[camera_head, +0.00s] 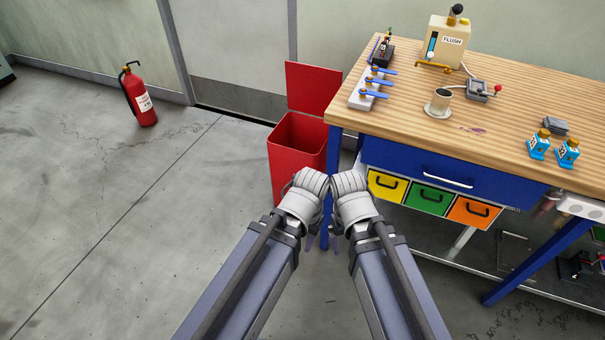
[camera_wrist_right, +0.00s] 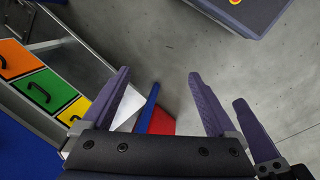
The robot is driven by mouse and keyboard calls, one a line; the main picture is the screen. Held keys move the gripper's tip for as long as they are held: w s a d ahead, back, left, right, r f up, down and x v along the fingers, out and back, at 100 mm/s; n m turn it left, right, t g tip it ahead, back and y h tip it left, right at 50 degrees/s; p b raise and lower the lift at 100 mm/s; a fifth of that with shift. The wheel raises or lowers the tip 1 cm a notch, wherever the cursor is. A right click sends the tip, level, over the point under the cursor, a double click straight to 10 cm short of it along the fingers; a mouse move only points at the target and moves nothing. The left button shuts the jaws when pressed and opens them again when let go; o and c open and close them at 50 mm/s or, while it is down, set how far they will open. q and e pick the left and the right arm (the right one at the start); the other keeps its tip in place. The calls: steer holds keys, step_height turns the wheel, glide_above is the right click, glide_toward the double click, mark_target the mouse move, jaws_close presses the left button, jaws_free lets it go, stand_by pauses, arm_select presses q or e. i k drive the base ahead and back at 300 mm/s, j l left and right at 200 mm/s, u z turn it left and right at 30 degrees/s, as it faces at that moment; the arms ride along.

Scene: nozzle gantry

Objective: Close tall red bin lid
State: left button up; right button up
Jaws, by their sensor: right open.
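The tall red bin (camera_head: 297,150) stands on the floor at the left end of the workbench. Its red lid (camera_head: 313,89) is up, standing upright at the back, and the bin's mouth is open. My left gripper (camera_head: 310,241) and right gripper (camera_head: 336,243) are side by side in front of the bin, mostly hidden under my wrists. The right gripper (camera_wrist_right: 157,75) is open and empty in the right wrist view, where part of the red bin (camera_wrist_right: 161,122) shows between its fingers. I cannot tell the left gripper's opening. Neither gripper visibly touches the lid.
The wooden workbench (camera_head: 500,122) fills the right, with a blue leg (camera_head: 332,215) close beside the bin and my right gripper. Yellow (camera_head: 386,187), green (camera_head: 432,199) and orange (camera_head: 474,211) drawers hang below. A fire extinguisher (camera_head: 140,101) stands at left.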

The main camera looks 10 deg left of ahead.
mark_target(311, 89)
steer(key=i+j, duration=0.7)
steer(key=i, duration=0.95)
